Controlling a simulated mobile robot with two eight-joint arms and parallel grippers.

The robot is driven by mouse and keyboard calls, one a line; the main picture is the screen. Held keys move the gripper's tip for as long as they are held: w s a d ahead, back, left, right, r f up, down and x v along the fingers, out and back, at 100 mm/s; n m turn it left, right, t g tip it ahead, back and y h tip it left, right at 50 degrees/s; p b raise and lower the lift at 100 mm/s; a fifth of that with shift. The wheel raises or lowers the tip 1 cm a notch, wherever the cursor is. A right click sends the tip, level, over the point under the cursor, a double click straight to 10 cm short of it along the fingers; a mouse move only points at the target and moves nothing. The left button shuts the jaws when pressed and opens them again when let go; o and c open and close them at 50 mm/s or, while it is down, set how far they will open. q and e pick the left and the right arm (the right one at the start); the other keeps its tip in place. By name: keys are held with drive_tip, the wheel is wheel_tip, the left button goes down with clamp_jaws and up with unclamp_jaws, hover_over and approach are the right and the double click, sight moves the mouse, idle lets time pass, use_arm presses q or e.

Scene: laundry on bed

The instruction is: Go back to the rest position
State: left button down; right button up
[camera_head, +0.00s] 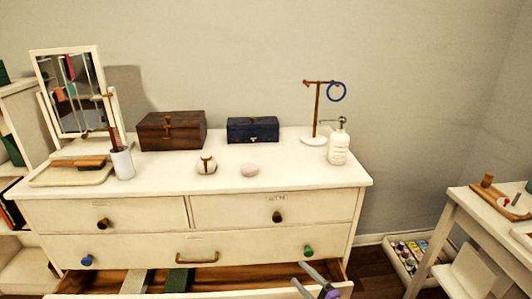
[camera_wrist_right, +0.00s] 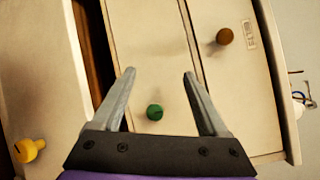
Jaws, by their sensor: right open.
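My right gripper (camera_head: 315,281) is at the bottom of the head view, in front of the dresser's right side, by the open bottom drawer. In the right wrist view my right gripper (camera_wrist_right: 157,75) is open, with nothing between its fingers. A green knob (camera_wrist_right: 155,112) shows between and behind the fingers there; it is also in the head view (camera_head: 308,251). The white dresser (camera_head: 290,178) stands against the wall. Its bottom drawer (camera_head: 110,298) is pulled out, with dark green and pale items inside. My left gripper is in neither view.
On the dresser top stand a mirror (camera_head: 75,95), a brown box (camera_head: 172,131), a blue box (camera_head: 252,130), a jewelry stand (camera_head: 316,115) and a pump bottle (camera_head: 339,147). A white side table (camera_head: 455,205) stands at the right, with a low tray (camera_head: 397,259) on the floor beside it.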

drive_tip(key=s+a+r+n+g+h, duration=0.1)
drive_tip(key=s+a+r+n+g, duration=0.1)
drive_tip(key=s+n+g, duration=0.45)
drive_tip(key=s+a+r+n+g+h, duration=0.1)
drive_tip(key=s+a+r+n+h, duration=0.15)
drive_tip(key=s, duration=0.65)
drive_tip(key=s+d+f+n+g+h, duration=0.1)
drive_tip(key=s+d+n+h, duration=0.3)
drive_tip(key=s, duration=0.6)
drive_tip(key=s+d+f+n+g+h, duration=0.1)
drive_tip(key=s+d+n+g+h, duration=0.15)
drive_tip(key=s+d, duration=0.55)
use_arm(q)
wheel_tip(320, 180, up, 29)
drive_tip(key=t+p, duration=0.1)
drive_tip(key=p, duration=2.5)
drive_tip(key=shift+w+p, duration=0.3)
use_arm(e)
wheel_tip(320, 180, up, 29)
drive_tip(key=s+a+t, duration=0.1)
drive_tip(key=shift+s+a+r+t, duration=0.2)
drive_tip(key=shift+s+a+t, duration=0.1)
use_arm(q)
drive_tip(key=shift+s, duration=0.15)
use_arm(e)
drive_tip(key=shift+s, duration=0.15)
